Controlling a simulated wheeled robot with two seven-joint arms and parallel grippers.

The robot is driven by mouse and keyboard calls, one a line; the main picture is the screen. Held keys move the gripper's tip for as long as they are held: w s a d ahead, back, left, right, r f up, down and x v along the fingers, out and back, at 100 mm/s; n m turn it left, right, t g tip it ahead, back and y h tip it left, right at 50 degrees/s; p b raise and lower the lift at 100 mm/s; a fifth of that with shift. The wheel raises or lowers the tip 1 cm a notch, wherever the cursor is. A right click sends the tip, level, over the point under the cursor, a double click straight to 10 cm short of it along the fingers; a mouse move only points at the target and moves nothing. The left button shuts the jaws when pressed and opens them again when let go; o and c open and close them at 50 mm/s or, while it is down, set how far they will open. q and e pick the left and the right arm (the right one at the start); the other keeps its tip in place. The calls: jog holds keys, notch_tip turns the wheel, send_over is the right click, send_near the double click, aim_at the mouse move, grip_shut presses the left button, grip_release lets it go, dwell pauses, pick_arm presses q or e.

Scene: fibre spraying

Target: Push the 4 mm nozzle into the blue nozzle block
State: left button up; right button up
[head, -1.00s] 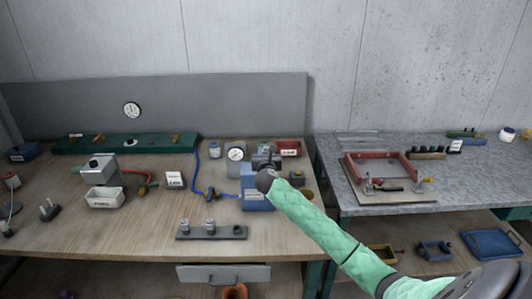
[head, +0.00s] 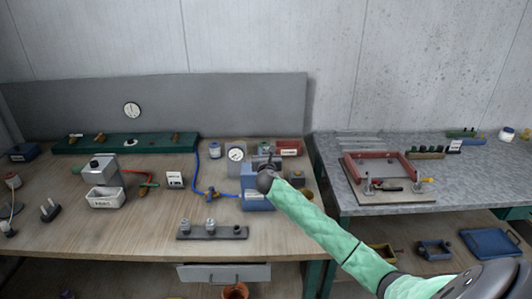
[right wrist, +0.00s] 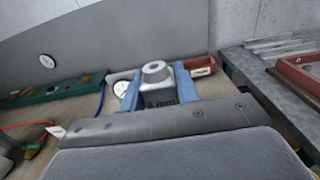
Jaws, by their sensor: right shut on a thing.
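My right gripper (head: 266,163) is at the blue nozzle block (head: 256,202) at the right of the wooden bench, above its top, with my forearm covering the block's right side. The nozzle stands upright between the blue finger pads. Its lower end and the block's opening are hidden, so I cannot tell how far in it sits. My left gripper is not in view.
A dark rack (head: 212,233) with small metal fittings lies in front. A round gauge (head: 236,154) stands behind the block, and a red bin (head: 289,149) behind right. A blue hose (head: 197,170) runs to the block's left side. Bare wood lies front left.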

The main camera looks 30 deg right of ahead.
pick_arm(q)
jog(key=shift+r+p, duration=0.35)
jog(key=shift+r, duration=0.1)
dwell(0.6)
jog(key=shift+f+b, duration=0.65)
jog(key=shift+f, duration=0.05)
pick_arm(e)
jog(key=shift+f, duration=1.65)
jog(key=o, duration=1.1)
jog(key=shift+s+a+f+b, duration=0.15)
jog(key=shift+s+a+b, duration=0.05)
jog(key=shift+s+b, duration=0.15)
jog(key=shift+b+v, duration=0.65)
jog(key=shift+v, duration=0.6)
pick_arm(q)
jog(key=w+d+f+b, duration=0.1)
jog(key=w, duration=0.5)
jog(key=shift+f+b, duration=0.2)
jog(key=shift+b, duration=0.15)
pick_arm(e)
jog(key=shift+v, duration=2.25)
